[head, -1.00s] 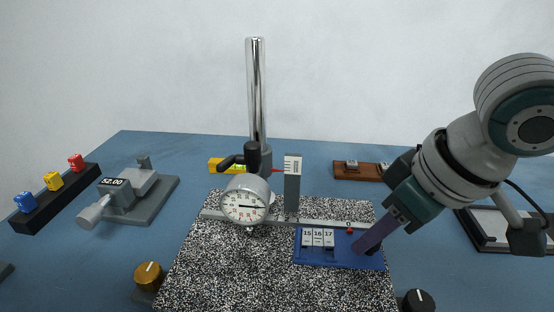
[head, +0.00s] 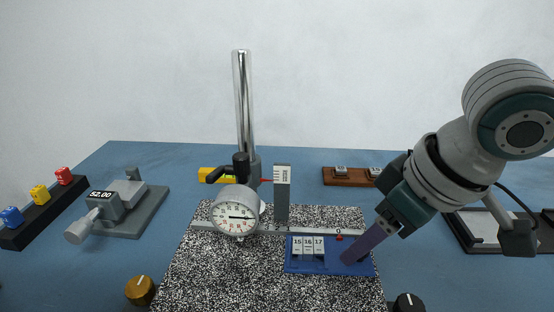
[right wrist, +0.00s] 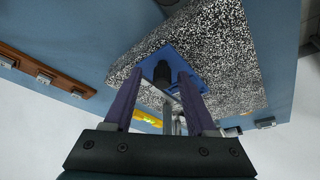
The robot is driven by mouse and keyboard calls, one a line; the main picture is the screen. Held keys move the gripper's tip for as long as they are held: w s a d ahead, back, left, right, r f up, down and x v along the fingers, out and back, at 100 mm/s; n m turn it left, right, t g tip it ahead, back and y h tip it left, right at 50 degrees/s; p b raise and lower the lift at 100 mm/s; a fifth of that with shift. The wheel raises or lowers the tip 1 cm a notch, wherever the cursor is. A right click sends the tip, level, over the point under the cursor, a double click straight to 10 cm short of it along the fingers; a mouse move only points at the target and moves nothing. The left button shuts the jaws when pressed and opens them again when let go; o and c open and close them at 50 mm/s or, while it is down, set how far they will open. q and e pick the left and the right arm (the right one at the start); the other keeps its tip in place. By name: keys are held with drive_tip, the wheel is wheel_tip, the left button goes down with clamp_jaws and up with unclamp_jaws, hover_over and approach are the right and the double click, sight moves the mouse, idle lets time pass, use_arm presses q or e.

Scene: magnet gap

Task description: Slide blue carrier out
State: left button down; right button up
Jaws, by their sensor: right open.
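The blue carrier (head: 302,266) lies on the speckled plate (head: 225,278), just in front of a grey rail (head: 300,230). It bears blocks marked 15, 16 and 17 (head: 308,246). My right gripper (head: 349,257) reaches down to the carrier's right part, and its fingers hide some of it. In the right wrist view the two purple fingers of the gripper (right wrist: 161,78) stand apart. A dark knob (right wrist: 162,72) on the blue carrier (right wrist: 187,62) shows between them. I cannot tell whether the fingers touch it. My left gripper is not in view.
A dial gauge (head: 237,217) on a chrome post (head: 244,110) and a tall grey block (head: 282,195) stand left of and behind the carrier. A small red knob (head: 339,237) is at the rail. A black knob (head: 408,303) sits at the front right.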

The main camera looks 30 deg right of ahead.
use_arm(q)
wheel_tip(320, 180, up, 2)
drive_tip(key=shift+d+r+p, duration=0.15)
drive_tip(key=shift+p, duration=0.9)
use_arm(e)
drive_tip(key=v, duration=0.9)
drive_tip(key=shift+s+r, duration=0.15)
drive_tip(key=shift+s, duration=0.05)
